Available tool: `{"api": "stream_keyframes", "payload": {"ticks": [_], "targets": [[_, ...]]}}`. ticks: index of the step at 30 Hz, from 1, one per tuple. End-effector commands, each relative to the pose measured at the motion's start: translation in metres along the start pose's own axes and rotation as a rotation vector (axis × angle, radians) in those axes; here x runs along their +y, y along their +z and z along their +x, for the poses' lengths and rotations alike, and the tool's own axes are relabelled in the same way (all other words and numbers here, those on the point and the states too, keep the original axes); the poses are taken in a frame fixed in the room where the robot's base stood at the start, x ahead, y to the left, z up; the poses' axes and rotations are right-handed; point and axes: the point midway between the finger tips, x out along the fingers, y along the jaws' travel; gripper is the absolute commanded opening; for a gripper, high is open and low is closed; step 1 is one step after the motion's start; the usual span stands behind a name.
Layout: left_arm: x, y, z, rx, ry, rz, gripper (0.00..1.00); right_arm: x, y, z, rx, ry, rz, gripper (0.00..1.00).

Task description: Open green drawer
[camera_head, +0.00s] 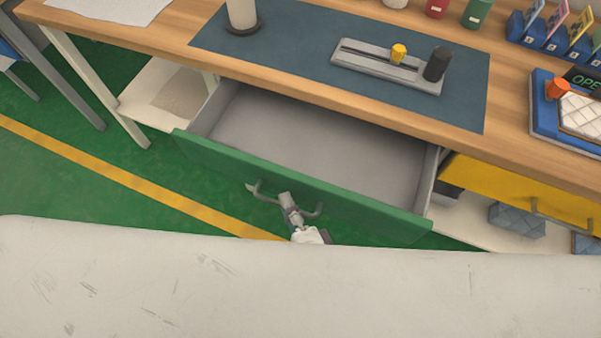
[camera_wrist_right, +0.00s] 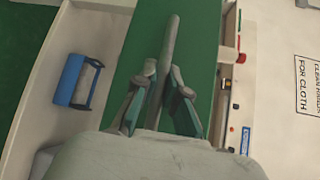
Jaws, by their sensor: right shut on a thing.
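The green drawer (camera_head: 300,190) stands pulled out from under the wooden table in the head view, and its grey inside looks empty. Its green front also fills the middle of the right wrist view (camera_wrist_right: 205,45). A grey bar handle (camera_head: 262,192) runs along the front. My right gripper (camera_head: 287,203) is at the middle of this handle, with its fingers shut on it. In the right wrist view the handle (camera_wrist_right: 169,45) passes between the two fingers of the gripper (camera_wrist_right: 160,95). My left gripper is not in view.
A yellow drawer (camera_head: 530,190) sits closed to the right. The wooden table (camera_head: 180,35) carries a dark mat, a grey slotted fixture (camera_head: 375,66) and a blue tray (camera_head: 545,120). A large pale surface (camera_head: 200,285) fills the bottom of the head view.

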Motion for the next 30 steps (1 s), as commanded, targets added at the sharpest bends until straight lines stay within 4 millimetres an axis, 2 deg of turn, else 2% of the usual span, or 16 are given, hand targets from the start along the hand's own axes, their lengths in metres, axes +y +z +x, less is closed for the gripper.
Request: {"api": "stream_keyframes", "payload": {"ticks": [3, 9, 23, 24, 27, 29, 30], "targets": [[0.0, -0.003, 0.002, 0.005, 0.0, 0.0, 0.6, 0.007, 0.018, -0.018, -0.002, 0.004, 0.0, 0.0], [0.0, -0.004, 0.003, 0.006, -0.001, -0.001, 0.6, 0.012, 0.034, -0.035, 0.0, 0.002, -0.002, 0.0], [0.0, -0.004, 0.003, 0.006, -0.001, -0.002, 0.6, 0.012, 0.039, -0.039, 0.002, 0.001, -0.002, 0.0], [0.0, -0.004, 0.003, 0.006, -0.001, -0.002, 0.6, 0.012, 0.039, -0.039, 0.002, 0.001, -0.002, 0.13], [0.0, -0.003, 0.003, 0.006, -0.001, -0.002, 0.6, 0.012, 0.039, -0.039, 0.001, 0.001, -0.002, 0.29], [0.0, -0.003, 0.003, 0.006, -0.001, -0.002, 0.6, 0.012, 0.039, -0.039, 0.001, 0.0, -0.002, 0.37], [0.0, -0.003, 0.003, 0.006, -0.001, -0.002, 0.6, 0.012, 0.039, -0.039, 0.001, 0.0, -0.002, 0.37]]}}
